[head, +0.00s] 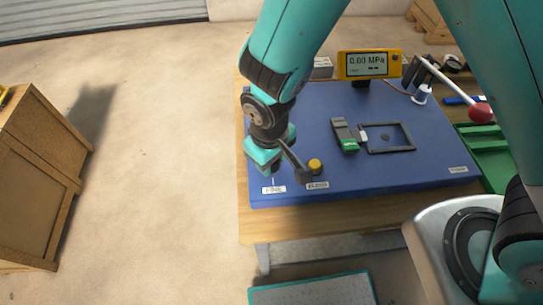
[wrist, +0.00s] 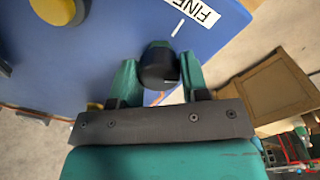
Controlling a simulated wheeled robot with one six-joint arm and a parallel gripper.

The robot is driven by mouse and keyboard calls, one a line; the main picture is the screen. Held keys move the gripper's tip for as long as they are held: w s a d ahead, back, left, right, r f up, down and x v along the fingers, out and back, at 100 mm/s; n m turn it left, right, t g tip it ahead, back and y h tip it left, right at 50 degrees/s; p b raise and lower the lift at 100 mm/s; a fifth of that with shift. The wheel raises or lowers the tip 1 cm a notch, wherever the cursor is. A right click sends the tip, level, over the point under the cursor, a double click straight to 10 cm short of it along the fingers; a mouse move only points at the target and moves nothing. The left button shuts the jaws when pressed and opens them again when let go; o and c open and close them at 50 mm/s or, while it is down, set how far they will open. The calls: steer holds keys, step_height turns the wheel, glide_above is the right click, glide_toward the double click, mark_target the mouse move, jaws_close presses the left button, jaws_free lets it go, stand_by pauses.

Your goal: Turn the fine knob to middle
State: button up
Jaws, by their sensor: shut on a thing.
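The fine knob (wrist: 158,68) is a black round knob with a dark teal part, on the blue panel (wrist: 100,50) near its FINE label (wrist: 194,10). In the wrist view it sits between the two teal fingers of my gripper (wrist: 160,82), which is shut on it. A white line on the panel lies just beyond the knob, toward the label. In the head view my gripper (head: 264,160) is at the panel's front left corner, just behind the FINE label (head: 273,190), and hides the knob.
A yellow button (head: 315,165) and a dark lever (head: 296,162) are just right of my gripper. A yellow gauge (head: 368,64) reads 0.00 MPa at the back. A red-knobbed lever (head: 480,112) and green tray (head: 488,145) are at right. A wooden crate (head: 40,180) stands left on open floor.

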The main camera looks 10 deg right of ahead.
steer(key=n, duration=1.2)
stand_by(0.5)
steer(key=o, duration=0.9)
steer(key=shift+r, duration=0.1)
steer(key=r, duration=1.7)
steer(key=shift+s+r, duration=0.15)
steer(key=shift+s, duration=0.2)
